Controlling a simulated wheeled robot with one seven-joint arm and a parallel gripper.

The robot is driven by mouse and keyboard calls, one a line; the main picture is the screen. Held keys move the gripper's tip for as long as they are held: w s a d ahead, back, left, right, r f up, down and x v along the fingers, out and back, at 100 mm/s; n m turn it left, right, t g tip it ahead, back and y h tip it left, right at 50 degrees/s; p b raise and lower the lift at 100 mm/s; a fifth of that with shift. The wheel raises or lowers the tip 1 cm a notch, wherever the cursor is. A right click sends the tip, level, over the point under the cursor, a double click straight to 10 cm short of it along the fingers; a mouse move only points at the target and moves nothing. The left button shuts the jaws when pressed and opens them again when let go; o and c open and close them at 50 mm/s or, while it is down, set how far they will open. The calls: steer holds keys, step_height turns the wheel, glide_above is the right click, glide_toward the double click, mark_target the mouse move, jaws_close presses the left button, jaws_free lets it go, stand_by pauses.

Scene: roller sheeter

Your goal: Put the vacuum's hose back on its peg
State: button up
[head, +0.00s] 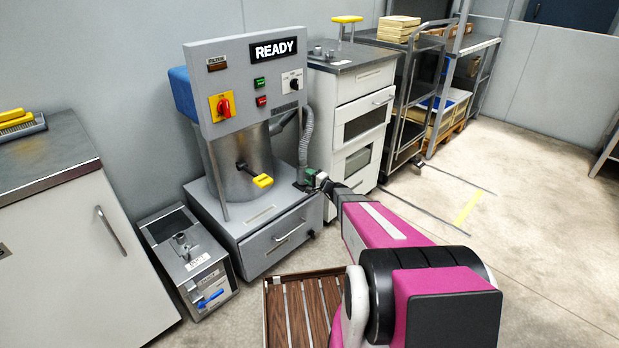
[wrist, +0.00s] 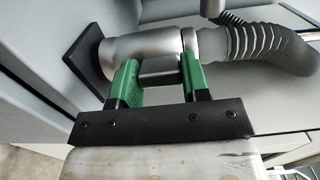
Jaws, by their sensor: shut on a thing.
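The vacuum's grey ribbed hose (head: 307,132) hangs down the right side of the machine in the head view. In the wrist view the hose (wrist: 262,45) bends away to the right from a silver metal end piece (wrist: 140,52). My gripper (head: 312,178) is low at the machine's right side. Its green fingers (wrist: 157,75) are shut on the silver end piece. A black square plate (wrist: 85,55) is at the left end of that piece. I cannot make out the peg for certain in either view.
The machine's grey panel (head: 250,85) reads READY. A yellow-tipped lever (head: 263,181) sticks out in front of its drum, above a drawer (head: 283,237). A white cabinet (head: 352,110) stands close to the right. A slatted wooden crate (head: 300,310) is in front. Open floor lies to the right.

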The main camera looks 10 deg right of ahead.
steer(key=shift+f, duration=0.5)
stand_by(0.5)
steer(key=o, duration=1.3)
steer(key=shift+o, duration=0.2)
steer(key=v, duration=1)
steer(key=shift+s+d, duration=0.2)
steer(key=shift+s, duration=0.15)
